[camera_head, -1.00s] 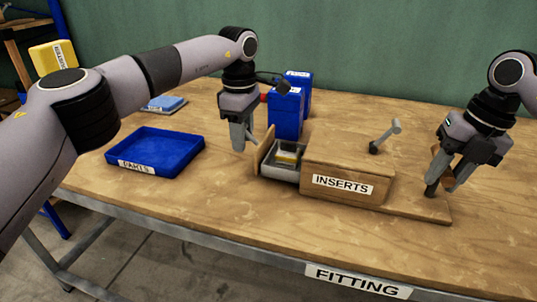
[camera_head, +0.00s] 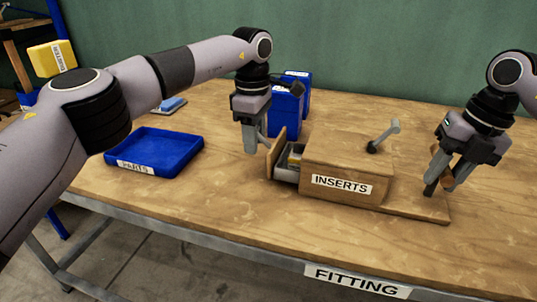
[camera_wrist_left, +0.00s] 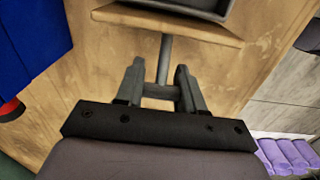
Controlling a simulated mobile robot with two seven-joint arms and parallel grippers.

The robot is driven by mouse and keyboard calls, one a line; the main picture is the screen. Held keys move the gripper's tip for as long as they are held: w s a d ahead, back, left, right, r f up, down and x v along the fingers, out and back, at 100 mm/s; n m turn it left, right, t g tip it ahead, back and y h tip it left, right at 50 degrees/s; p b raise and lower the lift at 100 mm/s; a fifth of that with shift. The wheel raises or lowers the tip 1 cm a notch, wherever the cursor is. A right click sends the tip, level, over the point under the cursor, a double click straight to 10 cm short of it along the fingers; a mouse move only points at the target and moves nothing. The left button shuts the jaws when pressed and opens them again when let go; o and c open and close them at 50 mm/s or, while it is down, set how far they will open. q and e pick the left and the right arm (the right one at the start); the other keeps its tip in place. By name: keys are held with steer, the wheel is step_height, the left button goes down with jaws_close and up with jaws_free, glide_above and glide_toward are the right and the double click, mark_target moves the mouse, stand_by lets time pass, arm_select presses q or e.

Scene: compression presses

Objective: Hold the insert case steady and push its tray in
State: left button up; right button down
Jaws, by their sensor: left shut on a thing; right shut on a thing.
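The wooden insert case (camera_head: 345,160), labelled INSERTS, sits on a base board on the bench. Its grey tray (camera_head: 286,174) sticks out a short way on the left, behind a wooden front panel (camera_head: 275,158). My left gripper (camera_head: 251,152) is left of the panel. In the left wrist view its fingers (camera_wrist_left: 162,75) are shut on the tray's grey handle rod (camera_wrist_left: 165,50), which runs to the panel (camera_wrist_left: 170,22). My right gripper (camera_head: 433,187) is shut on a part at the right end of the base board, mostly hidden by the fingers.
A blue parts tray (camera_head: 155,152) lies to the left. Blue boxes (camera_head: 285,112) stand behind the case. A grey lever (camera_head: 384,136) stands behind the case's right end. The bench's front edge (camera_head: 240,237) has clear room before the case.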

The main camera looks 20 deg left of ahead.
mark_target(279, 139)
arm_select(q)
steer(key=shift+d+r, duration=0.1)
steer(key=shift+d, duration=0.85)
arm_select(e)
steer(key=shift+a, duration=0.15)
arm_select(q)
steer(key=shift+d, duration=1.5)
steer(key=shift+s+d, duration=0.1)
steer(key=shift+d, duration=0.3)
steer(key=o, duration=1.3)
steer(key=shift+c, duration=0.2)
step_height(279, 139, up, 8)
steer(key=shift+f, duration=0.25)
